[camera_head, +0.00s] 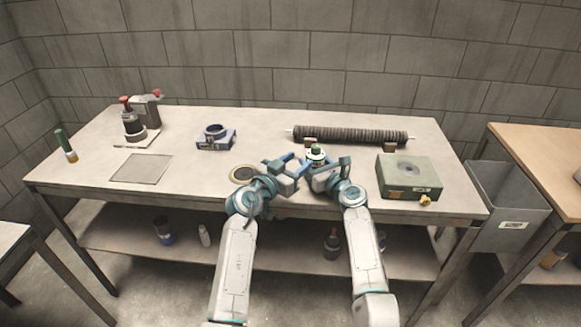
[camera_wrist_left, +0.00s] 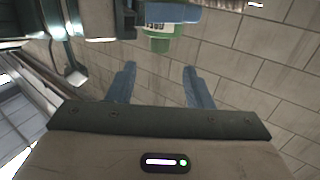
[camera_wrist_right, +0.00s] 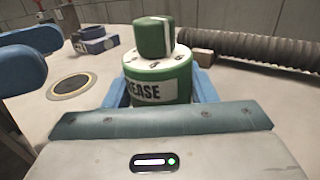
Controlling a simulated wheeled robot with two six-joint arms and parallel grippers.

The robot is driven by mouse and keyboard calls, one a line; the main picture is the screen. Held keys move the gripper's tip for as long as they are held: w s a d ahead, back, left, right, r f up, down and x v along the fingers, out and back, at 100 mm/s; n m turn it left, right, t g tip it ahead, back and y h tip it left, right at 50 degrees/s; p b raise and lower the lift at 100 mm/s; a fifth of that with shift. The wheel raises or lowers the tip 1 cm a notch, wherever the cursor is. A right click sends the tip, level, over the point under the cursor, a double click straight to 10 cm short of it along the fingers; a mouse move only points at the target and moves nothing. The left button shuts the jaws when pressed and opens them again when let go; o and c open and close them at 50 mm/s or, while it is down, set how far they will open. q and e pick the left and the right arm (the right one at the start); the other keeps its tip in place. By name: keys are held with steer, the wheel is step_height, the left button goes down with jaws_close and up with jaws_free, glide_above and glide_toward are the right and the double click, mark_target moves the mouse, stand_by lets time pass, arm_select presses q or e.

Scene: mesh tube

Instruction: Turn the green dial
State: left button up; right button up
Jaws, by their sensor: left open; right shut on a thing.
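A green can (camera_wrist_right: 158,85) with a pale label reading "EASE" fills the middle of the right wrist view. On its top is a white marked face (camera_wrist_right: 155,60) with a green dial knob (camera_wrist_right: 154,37). My right gripper (camera_head: 318,168) is shut on the can's body, a blue finger on each side. My left gripper (camera_wrist_left: 158,78) is open and empty beside the can, its fingers apart from the dial. Its blue fingers also show at the left of the right wrist view (camera_wrist_right: 25,58). The can appears inverted in the left wrist view (camera_wrist_left: 160,42), partly hidden by a blue finger.
A black ribbed tube (camera_head: 350,135) lies at the back of the table (camera_head: 270,125). A green box (camera_head: 408,176) stands at right, a blue-grey fixture (camera_head: 216,136) and a red-topped device (camera_head: 137,120) at left. A dark round disc (camera_head: 243,172) lies left of my grippers.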

arm_select(q)
steer(key=shift+v, duration=1.25)
steer(key=m+g+h, duration=0.5)
steer(key=g+h, duration=0.1)
glide_toward(312, 150)
steer(key=x, duration=1.1)
steer(key=shift+w+d, duration=0.15)
steer(key=shift+w, duration=0.1)
steer(key=shift+c, duration=0.4)
